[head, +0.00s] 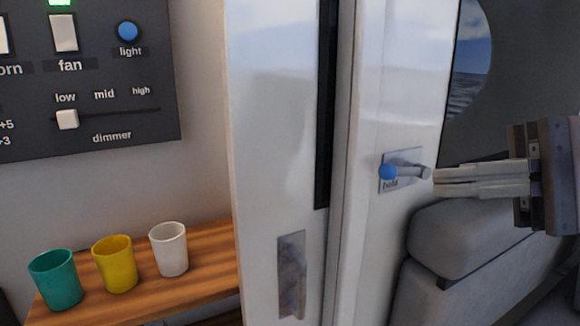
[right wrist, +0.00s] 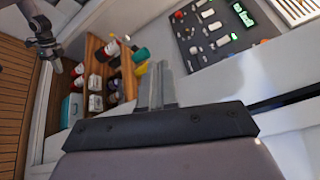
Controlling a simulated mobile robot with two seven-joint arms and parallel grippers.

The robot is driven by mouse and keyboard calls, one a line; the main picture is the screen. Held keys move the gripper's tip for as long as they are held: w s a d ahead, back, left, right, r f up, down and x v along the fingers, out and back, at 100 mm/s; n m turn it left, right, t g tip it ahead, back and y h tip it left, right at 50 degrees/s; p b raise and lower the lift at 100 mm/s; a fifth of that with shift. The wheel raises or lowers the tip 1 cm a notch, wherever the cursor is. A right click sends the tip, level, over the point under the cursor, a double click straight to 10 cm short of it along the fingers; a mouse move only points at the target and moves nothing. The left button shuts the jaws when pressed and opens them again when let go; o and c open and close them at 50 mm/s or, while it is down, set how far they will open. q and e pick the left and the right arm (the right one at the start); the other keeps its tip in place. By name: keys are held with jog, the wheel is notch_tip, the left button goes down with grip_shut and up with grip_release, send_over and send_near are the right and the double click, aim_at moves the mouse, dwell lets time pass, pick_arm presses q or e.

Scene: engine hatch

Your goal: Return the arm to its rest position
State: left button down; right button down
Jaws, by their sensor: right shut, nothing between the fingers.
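My right gripper (head: 438,181) comes in from the right in the head view. Its two pale fingers are shut together with nothing between them. In the picture the tips lie close beside the grey end of a small blue-tipped handle (head: 408,172) on a plate marked "hold"; I cannot tell whether they touch. In the right wrist view the shut fingers (right wrist: 156,85) point away from the camera. My left gripper does not show in the head view.
A white door panel (head: 270,130) with a recessed pull stands mid-view. A dark switch panel (head: 90,90) hangs at left above a wooden shelf (head: 205,283) with green (head: 56,280), yellow (head: 114,264) and white (head: 169,250) cups. Grey cushions (head: 465,235) lie below the gripper.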

jog(key=w+d+f+n+t+h, duration=0.25)
jog(key=w+f+n+t, duration=0.35)
jog(key=f+n+t, duration=0.65)
jog(key=w+d+f+n+t+h, duration=0.25)
jog(key=w+f+n+t, duration=0.55)
jog(key=n, duration=0.9)
jog(key=s+f+m+g+h, duration=0.35)
jog(key=f+m, duration=0.35)
jog(key=f, duration=0.3)
jog(key=s+f+m+g+h, duration=0.2)
jog(key=f+m+h, duration=0.35)
jog(key=f, duration=0.45)
jog(key=s+a+f+m+g+h, duration=0.1)
jog(key=s+a+f+m+g, duration=0.1)
jog(key=s+f+m+g, duration=0.4)
jog(key=s+f+m, duration=0.3)
jog(key=s+f, duration=0.4)
jog(key=f, duration=0.2)
